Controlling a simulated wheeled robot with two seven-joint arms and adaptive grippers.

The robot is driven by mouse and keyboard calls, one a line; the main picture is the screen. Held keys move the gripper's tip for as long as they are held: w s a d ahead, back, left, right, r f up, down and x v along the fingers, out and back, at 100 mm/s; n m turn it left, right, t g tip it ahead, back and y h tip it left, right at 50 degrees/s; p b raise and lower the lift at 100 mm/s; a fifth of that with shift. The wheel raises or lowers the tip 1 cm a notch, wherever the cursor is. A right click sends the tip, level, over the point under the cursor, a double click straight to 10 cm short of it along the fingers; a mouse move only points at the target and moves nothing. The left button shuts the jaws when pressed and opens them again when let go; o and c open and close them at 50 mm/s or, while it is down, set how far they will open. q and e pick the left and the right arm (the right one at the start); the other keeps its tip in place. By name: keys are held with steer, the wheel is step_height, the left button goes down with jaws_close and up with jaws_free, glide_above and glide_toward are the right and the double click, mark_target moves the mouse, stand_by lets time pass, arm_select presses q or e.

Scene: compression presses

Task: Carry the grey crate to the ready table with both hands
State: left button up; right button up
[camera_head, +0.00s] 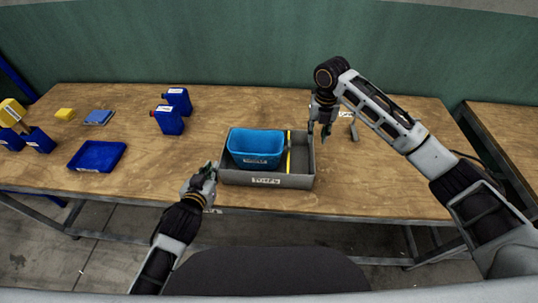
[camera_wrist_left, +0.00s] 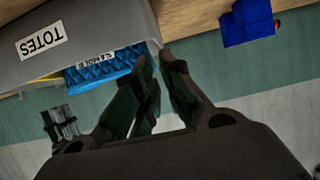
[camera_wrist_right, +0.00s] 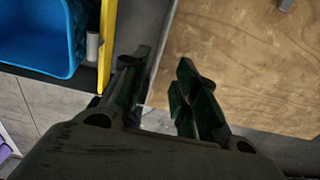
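The grey crate (camera_head: 300,180), labelled TOTES, stands near the front edge of the wooden table, holding a blue bin (camera_head: 255,147) and a yellow strip. My left gripper (camera_head: 211,169) is at its left front corner. In the left wrist view the left fingers (camera_wrist_left: 160,62) are a little apart at the end of the crate wall (camera_wrist_left: 90,25); contact is unclear. My right gripper (camera_head: 320,128) is by the crate's right rear side. In the right wrist view the right fingers (camera_wrist_right: 162,62) are open, with the crate wall (camera_wrist_right: 162,45) edge between them. A table (camera_head: 505,125) stands at right.
Two blue bottles (camera_head: 169,120) stand left of the crate. A small grey piece (camera_head: 353,131) lies right of my right gripper. The wooden tabletop (camera_head: 375,185) is clear at front right.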

mark_target(312, 157)
steer(key=shift+w, duration=0.1)
arm_select(q)
steer(key=shift+r, duration=0.1)
arm_select(e)
steer(key=shift+r, duration=0.1)
